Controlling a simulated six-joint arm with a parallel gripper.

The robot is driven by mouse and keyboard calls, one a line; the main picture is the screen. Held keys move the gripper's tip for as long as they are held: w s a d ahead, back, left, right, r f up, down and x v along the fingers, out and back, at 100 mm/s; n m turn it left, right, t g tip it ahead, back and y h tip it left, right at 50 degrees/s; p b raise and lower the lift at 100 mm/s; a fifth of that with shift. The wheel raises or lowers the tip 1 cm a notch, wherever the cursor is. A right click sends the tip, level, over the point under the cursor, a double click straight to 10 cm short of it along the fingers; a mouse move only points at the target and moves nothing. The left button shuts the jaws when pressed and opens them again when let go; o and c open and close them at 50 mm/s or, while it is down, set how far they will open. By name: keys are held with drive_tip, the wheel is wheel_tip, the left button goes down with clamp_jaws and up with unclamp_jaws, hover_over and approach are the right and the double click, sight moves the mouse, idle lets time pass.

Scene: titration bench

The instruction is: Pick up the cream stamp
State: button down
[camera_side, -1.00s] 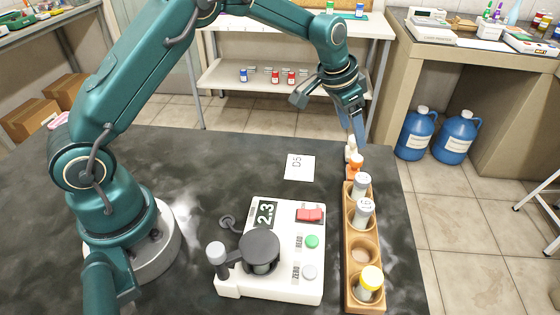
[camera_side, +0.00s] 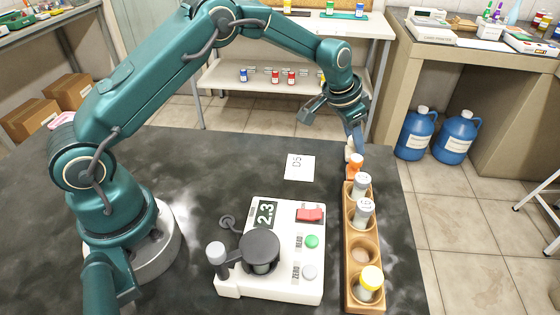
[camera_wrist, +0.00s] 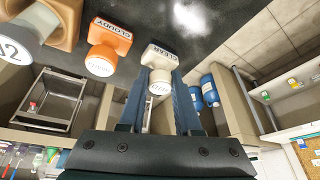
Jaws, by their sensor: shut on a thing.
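The cream stamp (camera_side: 350,151) stands at the far end of the row on the dark bench, beside the orange stamp (camera_side: 355,168). In the wrist view the cream stamp (camera_wrist: 160,57) is marked CLEAR and sits between my two fingers. My gripper (camera_side: 357,140) is shut on it from above; the wrist view shows its blue fingers (camera_wrist: 160,80) on either side of the stamp's pale handle. The orange stamp (camera_wrist: 108,42), marked CLOUDY, is close by on the left there. Any gap below the cream stamp is hard to tell.
A wooden rack (camera_side: 350,258) with several capped vials runs toward the front, with one empty hole. A white meter (camera_side: 290,245) with a dark lidded chamber stands left of it. A white card (camera_side: 300,167) marked D5 lies on clear bench top.

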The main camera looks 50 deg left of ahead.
drive_tip(key=shift+r, duration=0.15)
drive_tip(key=shift+r, duration=0.55)
drive_tip(key=r, duration=0.3)
drive_tip(key=shift+s+a+r, duration=0.1)
drive_tip(key=shift+a, duration=0.25)
drive_tip(key=s+a+r, duration=0.4)
drive_tip(key=a+r, duration=0.2)
drive_tip(key=a, duration=0.4)
drive_tip(key=shift+s+r, duration=0.2)
drive_tip(key=shift+s, duration=0.05)
